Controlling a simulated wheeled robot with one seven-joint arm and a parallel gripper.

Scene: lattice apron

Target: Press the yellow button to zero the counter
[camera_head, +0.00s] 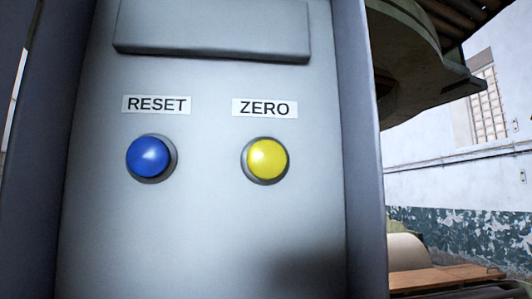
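A yellow round button (267,159) in a dark ring sits on the right side of a grey panel (210,235). A white label reading ZERO (265,108) is above it. A blue round button (148,157) sits to its left, under a white label reading RESET (157,104). Both buttons stand out from the panel and nothing covers them. No counter display can be made out. My gripper is not in view. A soft dark shadow lies on the panel's lower right.
A grey ledge (212,32) juts out above the labels. Raised side walls (358,150) flank the panel. At the right are a large dark green machine part (425,70), a beige roll (405,252) and wooden boards (445,279) by a peeling wall. The space before the buttons looks clear.

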